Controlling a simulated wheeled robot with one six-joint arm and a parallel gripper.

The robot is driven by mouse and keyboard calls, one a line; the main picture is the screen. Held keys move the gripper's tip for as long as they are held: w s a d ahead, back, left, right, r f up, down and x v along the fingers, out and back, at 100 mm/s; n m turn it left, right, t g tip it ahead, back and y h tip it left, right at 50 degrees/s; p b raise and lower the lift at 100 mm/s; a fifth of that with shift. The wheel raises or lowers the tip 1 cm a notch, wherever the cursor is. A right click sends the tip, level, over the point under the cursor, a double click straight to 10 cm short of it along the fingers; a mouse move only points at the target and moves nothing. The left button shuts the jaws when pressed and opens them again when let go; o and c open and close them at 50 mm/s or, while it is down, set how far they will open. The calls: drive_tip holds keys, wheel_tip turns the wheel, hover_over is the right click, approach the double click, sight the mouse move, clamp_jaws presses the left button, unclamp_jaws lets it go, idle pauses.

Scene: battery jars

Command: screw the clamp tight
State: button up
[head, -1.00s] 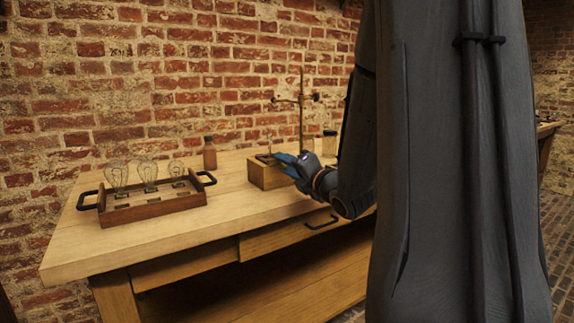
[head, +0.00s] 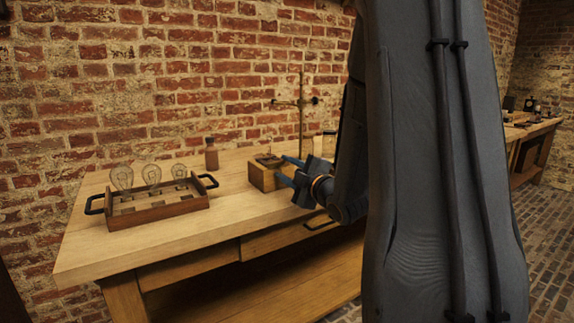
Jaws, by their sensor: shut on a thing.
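My gripper (head: 287,171), with blue fingers, is at the right end of a small wooden box (head: 264,178) on the bench. Its fingers stand apart, one above the other, around something too small to make out, which I take to be the clamp. The clamp itself is not clear at this size. A dark fitting (head: 270,162) shows on top of the box. My arm hides the area to the right of the gripper.
A brass stand (head: 301,112) with a crossbar rises behind the box. A glass jar (head: 329,144) stands right of it. A wooden tray (head: 150,213) with black handles and glass bulbs is on the left. A brown bottle (head: 211,155) stands near the wall. The bench's (head: 120,250) front left is clear.

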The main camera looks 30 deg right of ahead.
drive_tip(key=m+p, duration=0.2)
drive_tip(key=m, duration=0.2)
drive_tip(key=shift+r+m+p, duration=0.1)
drive_tip(key=shift+m+p, duration=0.2)
drive_tip(key=m+p, duration=0.2)
drive_tip(key=m, duration=0.1)
drive_tip(key=shift+m, duration=0.4)
drive_tip(key=m+p, duration=0.3)
drive_tip(key=m, duration=0.1)
drive_tip(key=m+p, duration=0.2)
drive_tip(key=m, duration=0.2)
drive_tip(key=shift+p, duration=0.35)
drive_tip(key=m+p, duration=0.2)
drive_tip(key=m, duration=0.1)
drive_tip(key=shift+m, duration=0.3)
drive_tip(key=m+p, duration=0.3)
drive_tip(key=m, duration=0.1)
drive_tip(key=shift+m, duration=0.3)
drive_tip(key=m+p, duration=0.2)
drive_tip(key=m, duration=0.2)
drive_tip(key=m+p, duration=0.2)
drive_tip(key=m, duration=0.2)
drive_tip(key=shift+m, duration=0.3)
